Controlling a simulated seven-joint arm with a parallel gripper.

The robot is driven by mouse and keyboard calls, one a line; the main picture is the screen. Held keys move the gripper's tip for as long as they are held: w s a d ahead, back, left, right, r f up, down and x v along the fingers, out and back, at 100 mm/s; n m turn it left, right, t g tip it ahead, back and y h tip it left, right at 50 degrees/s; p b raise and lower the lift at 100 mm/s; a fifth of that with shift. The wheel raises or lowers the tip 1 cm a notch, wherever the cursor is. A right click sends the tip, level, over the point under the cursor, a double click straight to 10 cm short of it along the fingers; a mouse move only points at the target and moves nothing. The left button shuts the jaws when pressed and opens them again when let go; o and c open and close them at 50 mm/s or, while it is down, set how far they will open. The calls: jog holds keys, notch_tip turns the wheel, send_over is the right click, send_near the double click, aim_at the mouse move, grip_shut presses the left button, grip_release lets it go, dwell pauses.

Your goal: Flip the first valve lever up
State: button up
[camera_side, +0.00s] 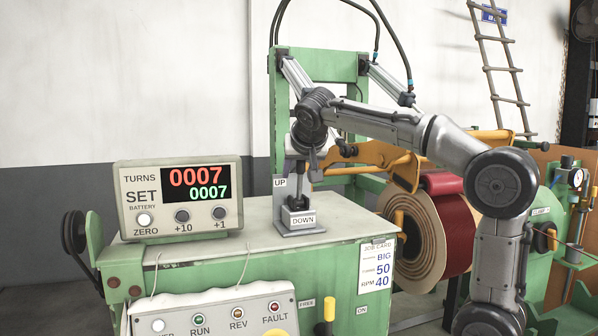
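A small grey valve lever (299,193) stands on a metal base on top of the green cabinet. A label reading UP is behind it to the left, and a label reading DOWN is on the front of its base. The lever looks roughly upright. My gripper (313,158) is at the top of the lever, at the end of my arm reaching in from the right. The fingers are small and dark here, so I cannot tell whether they touch or hold the lever.
A counter box (181,198) reading 0007 twice stands left of the lever on the green cabinet (345,222). A control panel (214,316) with lamps is in front. A red coil roll (456,238) and an orange bracket (392,160) are to the right. A ladder (497,68) leans behind.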

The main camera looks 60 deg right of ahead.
jog(key=v, duration=1.4)
